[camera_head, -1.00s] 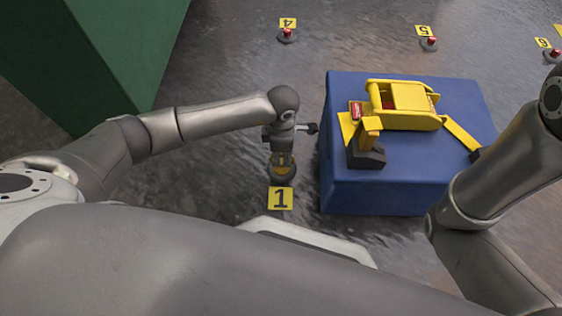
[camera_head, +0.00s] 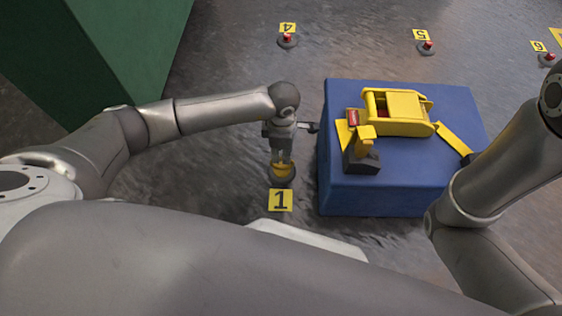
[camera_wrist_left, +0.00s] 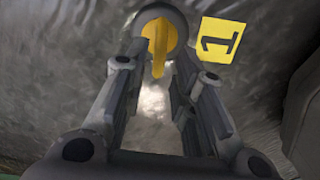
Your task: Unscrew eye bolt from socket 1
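The yellow eye bolt (camera_head: 283,169) stands on the round dark socket 1 (camera_head: 283,181), behind the yellow label 1 (camera_head: 281,200). My left gripper (camera_head: 283,157) points down above the bolt. Whether a fingertip touches the bolt is hard to tell. My right arm is at the right; its gripper is out of view.
A blue block (camera_head: 350,198) stands close to the right of socket 1, with a yellow hoist-like device (camera_head: 397,113) on it. Red-topped sockets near labels 4 (camera_head: 288,40), 5 (camera_head: 427,47) and 6 (camera_head: 549,59) lie farther back. A green box (camera_head: 100,55) stands at left.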

